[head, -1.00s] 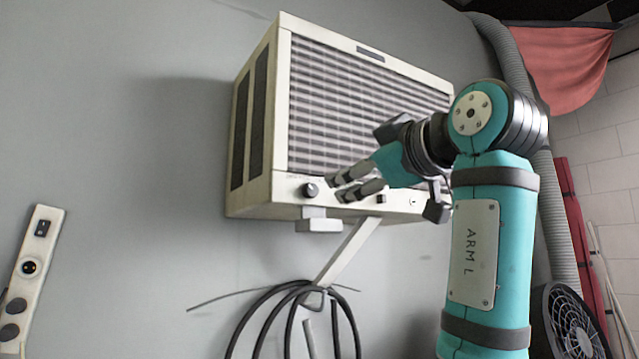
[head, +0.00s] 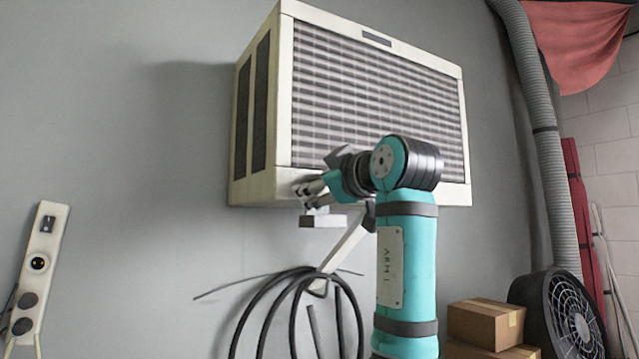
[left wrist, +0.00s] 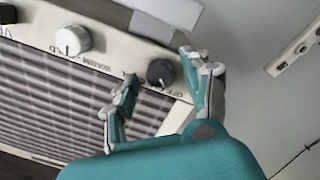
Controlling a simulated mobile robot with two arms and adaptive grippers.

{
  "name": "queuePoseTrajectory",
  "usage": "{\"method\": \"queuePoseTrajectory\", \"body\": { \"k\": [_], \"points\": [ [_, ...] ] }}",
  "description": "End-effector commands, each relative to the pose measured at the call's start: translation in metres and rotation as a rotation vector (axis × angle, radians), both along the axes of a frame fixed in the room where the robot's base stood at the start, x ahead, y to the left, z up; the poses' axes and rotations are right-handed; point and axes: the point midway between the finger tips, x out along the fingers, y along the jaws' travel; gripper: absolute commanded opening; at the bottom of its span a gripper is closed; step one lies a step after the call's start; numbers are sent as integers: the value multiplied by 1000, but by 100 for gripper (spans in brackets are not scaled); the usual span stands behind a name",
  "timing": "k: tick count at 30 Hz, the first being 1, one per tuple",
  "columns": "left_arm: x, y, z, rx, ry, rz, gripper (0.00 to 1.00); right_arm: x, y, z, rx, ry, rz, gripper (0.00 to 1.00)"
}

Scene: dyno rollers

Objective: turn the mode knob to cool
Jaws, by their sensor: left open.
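The dark mode knob (left wrist: 160,72) sits at the end of the unit's control strip in the left wrist view, with OFF-like lettering beside it. My left gripper (left wrist: 158,78) is open, its fingers on either side of the knob; I cannot tell whether they touch it. In the head view my left gripper (head: 308,191) is at the lower left front corner of the cream wall unit (head: 282,187), hiding the knob. A white knob (left wrist: 72,40) with WARM and COLD lettering sits farther along the strip. My right gripper is in neither view.
A bracket and strut (head: 345,247) stand under the unit, with coiled black hoses (head: 268,318) below. A switch panel (head: 38,262) is on the wall at the left. Boxes (head: 485,322) and a black fan (head: 572,315) stand at the lower right.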

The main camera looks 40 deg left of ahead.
Motion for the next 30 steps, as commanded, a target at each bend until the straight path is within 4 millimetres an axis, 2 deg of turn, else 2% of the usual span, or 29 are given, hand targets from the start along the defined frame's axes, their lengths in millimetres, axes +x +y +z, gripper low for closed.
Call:
{"method": "queuePoseTrajectory", "body": {
  "k": [2, 12, 22, 30],
  "points": [
    [0, 0, 0, 0, 0, 0, 45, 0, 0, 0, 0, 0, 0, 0],
    [0, 0, 0, -1, 0, 0, 1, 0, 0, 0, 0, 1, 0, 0],
    [0, 0, 0, 8, 28, 0, 0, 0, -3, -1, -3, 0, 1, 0],
    [0, 0, 0, 48, 169, 0, 0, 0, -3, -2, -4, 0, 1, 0]
  ]
}}
